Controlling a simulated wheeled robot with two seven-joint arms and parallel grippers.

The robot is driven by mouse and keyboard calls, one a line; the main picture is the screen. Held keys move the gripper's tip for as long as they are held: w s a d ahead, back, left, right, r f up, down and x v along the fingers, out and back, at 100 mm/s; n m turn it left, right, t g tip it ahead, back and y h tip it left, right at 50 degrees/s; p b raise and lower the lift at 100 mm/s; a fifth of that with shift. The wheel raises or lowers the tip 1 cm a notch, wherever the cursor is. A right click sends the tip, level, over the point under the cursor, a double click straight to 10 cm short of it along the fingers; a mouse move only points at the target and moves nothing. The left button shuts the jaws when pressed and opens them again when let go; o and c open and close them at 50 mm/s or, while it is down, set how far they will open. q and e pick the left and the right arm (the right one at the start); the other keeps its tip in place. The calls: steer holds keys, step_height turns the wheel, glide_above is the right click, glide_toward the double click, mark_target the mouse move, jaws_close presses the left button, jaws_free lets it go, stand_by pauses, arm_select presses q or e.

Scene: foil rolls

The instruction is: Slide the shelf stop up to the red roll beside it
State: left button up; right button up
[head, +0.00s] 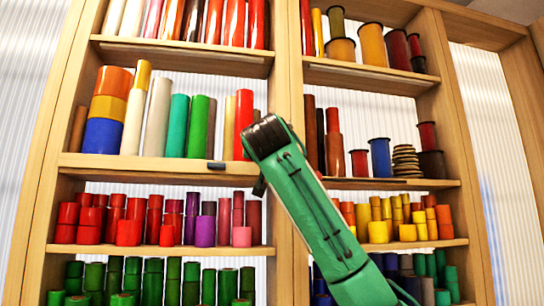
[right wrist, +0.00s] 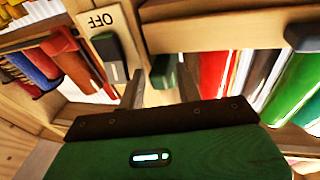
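A small dark block that looks like the shelf stop (head: 216,165) sits on the front edge of the left bay's middle shelf, below a grey roll. It also seems to show at the upper right of the right wrist view (right wrist: 305,37). The red roll (head: 243,122) stands upright to the right of the stop, with a gap between them; it shows in the right wrist view (right wrist: 213,72). My right gripper (head: 257,150) is right of the stop, near the upright. Its fingers (right wrist: 137,68) look apart, with nothing clearly held. My left gripper is not in view.
Green (head: 198,125) and cream (head: 158,115) rolls stand left on the same shelf (head: 130,165). The wooden upright (head: 284,75) divides the bays. My right arm covers part of the right bay.

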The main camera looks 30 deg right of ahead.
steer(key=shift+a, duration=0.15)
steer(key=c, duration=0.5)
steer(key=shift+a, duration=0.15)
steer(key=shift+w+a, duration=0.2)
steer(key=shift+a, duration=0.6)
steer(key=shift+w+a, duration=0.1)
steer(key=shift+a, duration=0.25)
steer(key=o, duration=0.5)
steer(key=b+v, duration=0.6)
steer(key=v, duration=0.3)
